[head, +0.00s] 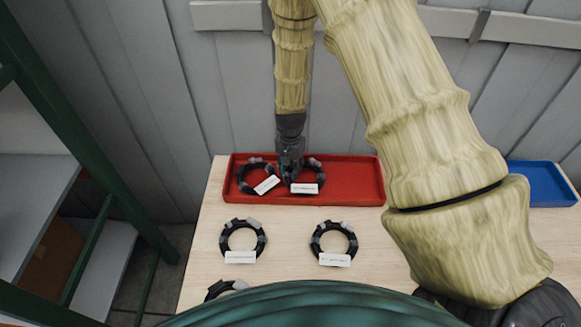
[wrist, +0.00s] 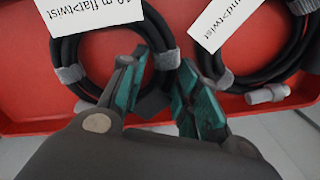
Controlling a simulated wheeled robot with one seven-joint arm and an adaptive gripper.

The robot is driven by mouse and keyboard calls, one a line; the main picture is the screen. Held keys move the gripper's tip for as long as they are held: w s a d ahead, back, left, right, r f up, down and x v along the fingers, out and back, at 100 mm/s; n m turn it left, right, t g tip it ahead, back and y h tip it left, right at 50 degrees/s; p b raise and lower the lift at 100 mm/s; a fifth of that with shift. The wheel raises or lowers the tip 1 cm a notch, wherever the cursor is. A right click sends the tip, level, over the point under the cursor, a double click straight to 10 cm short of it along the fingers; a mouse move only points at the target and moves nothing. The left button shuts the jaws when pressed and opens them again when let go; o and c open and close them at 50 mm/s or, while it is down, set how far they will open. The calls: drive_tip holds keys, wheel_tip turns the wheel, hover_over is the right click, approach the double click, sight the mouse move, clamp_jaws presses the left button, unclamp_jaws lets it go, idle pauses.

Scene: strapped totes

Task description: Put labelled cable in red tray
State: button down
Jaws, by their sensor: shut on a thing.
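The red tray (head: 355,180) lies on the table against the wall, with two black cable coils in it. My gripper (head: 289,172) is down at the tray, shut on the left edge of the right coil (head: 319,173). In the wrist view, which looks turned around, that coil (wrist: 75,78) is at left, with its edge between my fingers (wrist: 160,92). Its white label reads partly "m flat>twist". The other coil (head: 243,178) lies beside it; it also shows in the wrist view (wrist: 284,70), its label partly cut off, ending "und>twist". Whether the held coil touches the tray floor is unclear.
Two more labelled coils lie on the wooden table, one at left (head: 227,236) and one at right (head: 317,240). Another coil (head: 216,289) is partly hidden at the front. A blue tray (head: 540,184) sits at far right. A green-framed shelf (head: 85,130) stands at left.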

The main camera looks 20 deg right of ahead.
drive_tip(key=shift+f, duration=0.4)
drive_tip(key=c, duration=1.3)
unclamp_jaws()
drive_tip(key=shift+r, duration=0.5)
drive_tip(key=shift+r+b, duration=2)
drive_tip(key=shift+r, duration=3.9)
